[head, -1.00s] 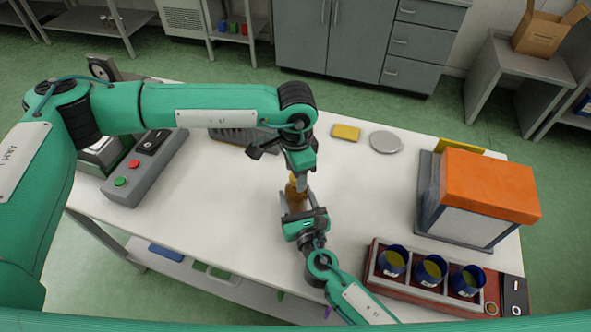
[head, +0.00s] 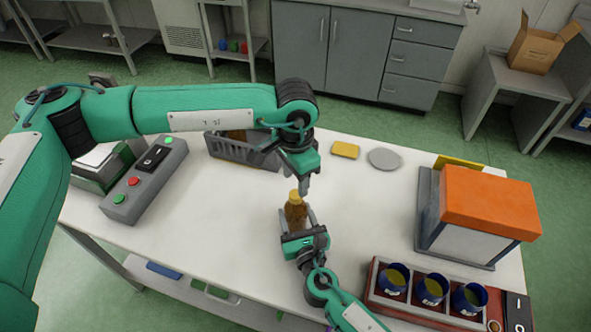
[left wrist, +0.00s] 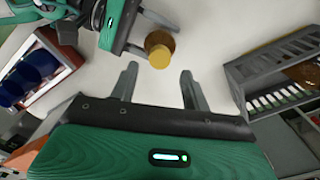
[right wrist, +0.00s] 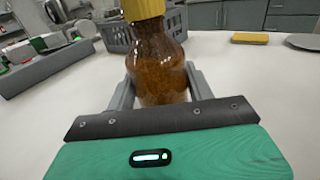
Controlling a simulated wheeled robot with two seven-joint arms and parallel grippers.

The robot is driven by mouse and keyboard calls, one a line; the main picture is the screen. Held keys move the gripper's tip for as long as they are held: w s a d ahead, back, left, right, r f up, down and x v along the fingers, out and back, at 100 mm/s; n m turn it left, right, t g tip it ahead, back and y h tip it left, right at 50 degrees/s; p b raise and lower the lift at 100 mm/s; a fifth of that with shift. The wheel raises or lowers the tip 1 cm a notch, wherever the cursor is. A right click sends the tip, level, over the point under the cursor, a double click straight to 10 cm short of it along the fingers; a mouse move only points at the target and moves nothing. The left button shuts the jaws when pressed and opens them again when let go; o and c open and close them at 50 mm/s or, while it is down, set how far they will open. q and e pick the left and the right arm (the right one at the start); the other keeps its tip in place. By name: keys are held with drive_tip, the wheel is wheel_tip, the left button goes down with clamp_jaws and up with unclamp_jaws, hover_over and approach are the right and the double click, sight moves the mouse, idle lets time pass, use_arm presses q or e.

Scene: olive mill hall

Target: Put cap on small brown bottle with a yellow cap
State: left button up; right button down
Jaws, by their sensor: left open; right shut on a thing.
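The small brown bottle (head: 296,214) stands upright on the white table, with the yellow cap (head: 297,196) sitting on its top. The right wrist view shows the bottle (right wrist: 158,62) up close, with the cap (right wrist: 143,8) on its neck, partly cut off by the frame. My right gripper (head: 297,222) is shut on the bottle's body from the near side. My left gripper (head: 304,190) is open and empty, above and just beyond the bottle. In the left wrist view the cap (left wrist: 159,50) lies ahead of the open fingers, apart from them.
A grey crate (head: 262,157) stands behind my left arm. A control box with buttons (head: 147,180) is at left. An orange-topped box (head: 487,200) and a red rack with blue cups (head: 411,297) are at right. A yellow block (head: 345,150) and grey disc (head: 384,159) lie at the back.

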use_arm(q)
drive_tip(key=n, duration=0.6)
drive_tip(key=shift+d+r, duration=0.1)
drive_tip(key=shift+r, duration=0.15)
drive_tip(key=n, duration=0.5)
drive_tip(key=shift+r, duration=0.15)
drive_tip(key=n, duration=0.4)
drive_tip(key=shift+r+n, duration=0.2)
drive_tip(key=shift+n, duration=0.2)
drive_tip(key=n, duration=0.4)
drive_tip(key=shift+d+r+n, duration=0.1)
drive_tip(key=shift+r+n, duration=0.05)
drive_tip(key=shift+n, duration=0.15)
drive_tip(key=n, duration=0.4)
drive_tip(key=shift+r+n, duration=0.15)
drive_tip(key=shift+n, duration=0.25)
drive_tip(key=n, duration=0.4)
drive_tip(key=shift+r+n, duration=0.2)
drive_tip(key=shift+n, duration=0.1)
drive_tip(key=n, duration=0.4)
drive_tip(key=shift+r+n, duration=0.15)
drive_tip(key=shift+n, duration=0.25)
drive_tip(key=n, duration=0.5)
drive_tip(key=shift+r, duration=0.2)
